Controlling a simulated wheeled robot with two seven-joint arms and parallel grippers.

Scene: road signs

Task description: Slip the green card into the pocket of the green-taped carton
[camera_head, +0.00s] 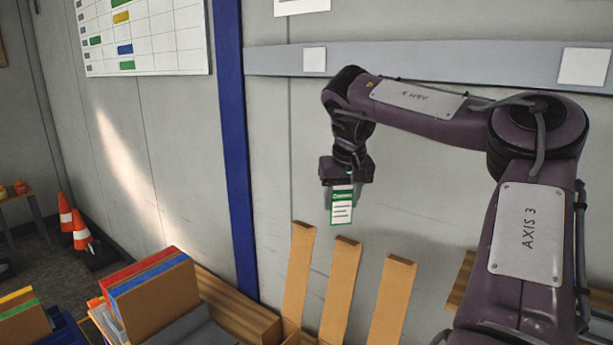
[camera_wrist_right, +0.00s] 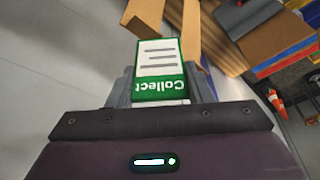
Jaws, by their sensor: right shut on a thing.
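The green card (camera_head: 342,205) is white with a green border and a green header, and hangs upright from my right gripper (camera_head: 347,180). The gripper is shut on its top edge, in the air in front of the wall. In the right wrist view the card (camera_wrist_right: 160,70) shows its printed face, with "Collect" on the green header. Below the card stand several upright cardboard flaps (camera_head: 298,270) of cartons; the card is above and apart from them. No green tape or pocket can be made out on them. My left gripper is not in view.
A holder with red, blue and brown folders (camera_head: 155,295) stands left of the flaps on a wooden surface (camera_head: 230,305). A blue post (camera_head: 232,150) runs up the wall. Orange cones (camera_head: 80,230) stand on the floor at far left. Air around the card is free.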

